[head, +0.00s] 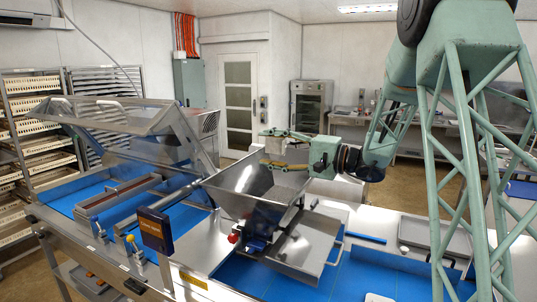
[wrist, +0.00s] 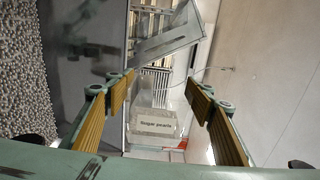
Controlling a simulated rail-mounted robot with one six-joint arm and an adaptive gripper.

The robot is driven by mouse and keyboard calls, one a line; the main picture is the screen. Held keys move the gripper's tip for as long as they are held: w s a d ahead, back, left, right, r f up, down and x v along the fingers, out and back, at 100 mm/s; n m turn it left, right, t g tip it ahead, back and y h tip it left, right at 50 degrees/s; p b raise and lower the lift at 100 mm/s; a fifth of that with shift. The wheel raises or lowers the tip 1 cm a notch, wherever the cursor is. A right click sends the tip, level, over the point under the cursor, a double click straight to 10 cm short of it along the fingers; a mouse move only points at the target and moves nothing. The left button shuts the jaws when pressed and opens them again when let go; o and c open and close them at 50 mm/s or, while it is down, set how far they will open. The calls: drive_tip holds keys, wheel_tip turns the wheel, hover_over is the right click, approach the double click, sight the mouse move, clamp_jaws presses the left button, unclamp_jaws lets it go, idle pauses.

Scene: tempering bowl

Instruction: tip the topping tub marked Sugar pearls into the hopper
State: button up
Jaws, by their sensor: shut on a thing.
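My gripper (head: 284,142) is over the steel hopper (head: 236,186) in the head view. In the wrist view, its yellow-padded fingers (wrist: 160,88) stand on either side of a pale, see-through tub (wrist: 150,98) whose label reads "Sugar pearls". The gripper is shut on this tub. The room looks rolled onto its side in the wrist view while the label reads level, so the tub appears tipped over. A bed of small grey-brown pearls (wrist: 35,70) fills the left of the wrist view, apparently in the hopper. Whether pearls remain in the tub is unclear.
A steel hinged cover (head: 125,115) stands raised left of the hopper. A dark screen (head: 155,230) stands at the front. Tray racks (head: 40,140) are at the left.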

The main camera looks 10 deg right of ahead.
drive_tip(key=shift+s+a+f+n+b, duration=0.25)
drive_tip(key=shift+n+b, duration=0.55)
drive_tip(key=shift+b, duration=1.45)
drive_tip(key=shift+s+a+f+n+b, duration=0.15)
drive_tip(key=shift+n+b, duration=0.65)
drive_tip(key=shift+b, duration=1.45)
drive_tip(key=n+b, duration=0.1)
drive_tip(key=b, duration=0.4)
drive_tip(key=s+n+b, duration=0.1)
drive_tip(key=n+b, duration=0.1)
drive_tip(key=b, duration=0.3)
drive_tip(key=shift+a+f+b, duration=0.2)
drive_tip(key=shift+a+b, duration=0.15)
drive_tip(key=shift+a, duration=0.05)
drive_tip(key=shift+s+r+n+b, duration=0.1)
drive_tip(key=shift+n+b, duration=0.4)
drive_tip(key=shift+b, duration=0.3)
drive_tip(key=shift+r, duration=0.15)
